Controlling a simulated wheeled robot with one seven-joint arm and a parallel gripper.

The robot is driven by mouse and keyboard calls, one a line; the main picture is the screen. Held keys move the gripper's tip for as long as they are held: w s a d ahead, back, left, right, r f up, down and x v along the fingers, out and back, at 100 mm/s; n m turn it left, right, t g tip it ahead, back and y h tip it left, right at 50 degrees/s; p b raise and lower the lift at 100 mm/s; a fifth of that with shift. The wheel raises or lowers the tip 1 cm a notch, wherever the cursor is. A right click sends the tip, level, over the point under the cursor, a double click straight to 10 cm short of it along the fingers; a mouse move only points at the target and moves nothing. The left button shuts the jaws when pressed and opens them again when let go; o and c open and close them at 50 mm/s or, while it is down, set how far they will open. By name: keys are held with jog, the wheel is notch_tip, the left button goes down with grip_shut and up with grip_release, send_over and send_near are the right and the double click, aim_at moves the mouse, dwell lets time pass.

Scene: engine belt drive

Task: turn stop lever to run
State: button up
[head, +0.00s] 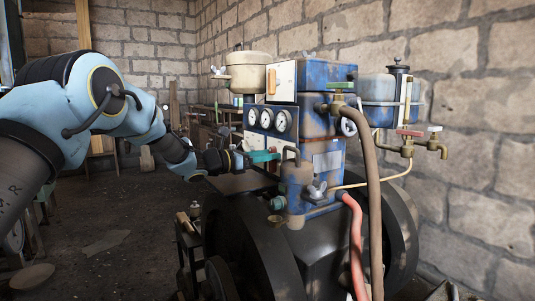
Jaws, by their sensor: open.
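The blue engine (318,125) stands at the middle of the head view, with its dial gauges and fittings facing left. My arm reaches in from the left, and my gripper (243,160) is at the engine's front, just below the gauges. A teal piece (264,156) shows right at the gripper's end; I cannot tell whether it is a lever or whether the gripper touches it. My fingers are small and partly hidden, and I see nothing held. An orange handle (271,82) stands upright on a pale panel above the gauges. No label tells which part is the stop lever.
A brown hose (371,190) and a red hose (355,245) hang at the engine's right. A red-handled valve (408,133) and brass tap are farther right. Large dark wheels (255,235) are below. A stone wall (480,120) closes the right side; floor is open at left.

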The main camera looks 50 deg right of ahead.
jog(key=shift+d, duration=0.15)
jog(key=shift+c, duration=0.2)
grip_shut()
dwell(0.4)
